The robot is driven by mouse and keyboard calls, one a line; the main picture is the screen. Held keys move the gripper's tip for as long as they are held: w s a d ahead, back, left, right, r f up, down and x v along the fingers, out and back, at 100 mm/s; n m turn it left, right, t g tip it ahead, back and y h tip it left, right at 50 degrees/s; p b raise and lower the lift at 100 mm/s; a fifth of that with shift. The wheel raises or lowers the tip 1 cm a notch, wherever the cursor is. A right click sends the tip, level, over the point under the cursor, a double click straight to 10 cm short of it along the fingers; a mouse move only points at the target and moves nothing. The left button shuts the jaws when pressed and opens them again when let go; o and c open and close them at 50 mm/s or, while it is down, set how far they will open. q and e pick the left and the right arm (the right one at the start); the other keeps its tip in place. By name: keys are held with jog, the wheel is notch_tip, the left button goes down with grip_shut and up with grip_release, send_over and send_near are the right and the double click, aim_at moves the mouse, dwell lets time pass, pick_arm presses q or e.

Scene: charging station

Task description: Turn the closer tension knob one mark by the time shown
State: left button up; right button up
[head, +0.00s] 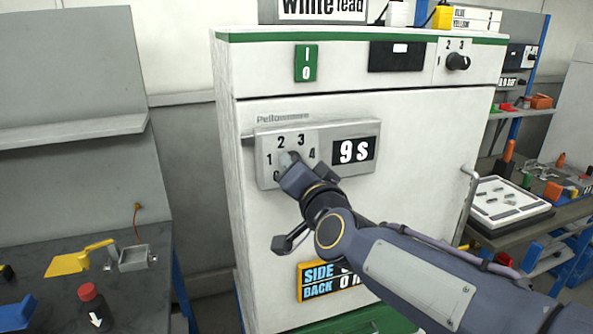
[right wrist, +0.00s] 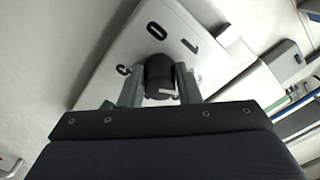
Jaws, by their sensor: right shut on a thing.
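The tension knob is on the grey panel (head: 345,130) of the white cabinet door. In the right wrist view it is a black round knob (right wrist: 159,78) with a pale line on its near side. The dial numbers 1, 2, 3 and 4 show around it in the head view; 1, 0 and 5 show in the right wrist view. The time display (head: 354,151) reads "9 S". My right gripper (head: 290,164) is shut on the knob, one finger on each side (right wrist: 159,86). In the head view it hides most of the knob. My left gripper is out of view.
A second black knob (head: 457,61) and a green I/O switch (head: 306,63) sit higher on the cabinet. A door handle (head: 471,195) is at right. Benches stand on both sides; the left one holds a red-capped bottle (head: 92,305).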

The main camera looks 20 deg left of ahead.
jog(key=shift+m, duration=0.3)
dwell(0.4)
jog(key=o, duration=1)
jog(key=v, duration=0.8)
jog(key=shift+w, duration=0.1)
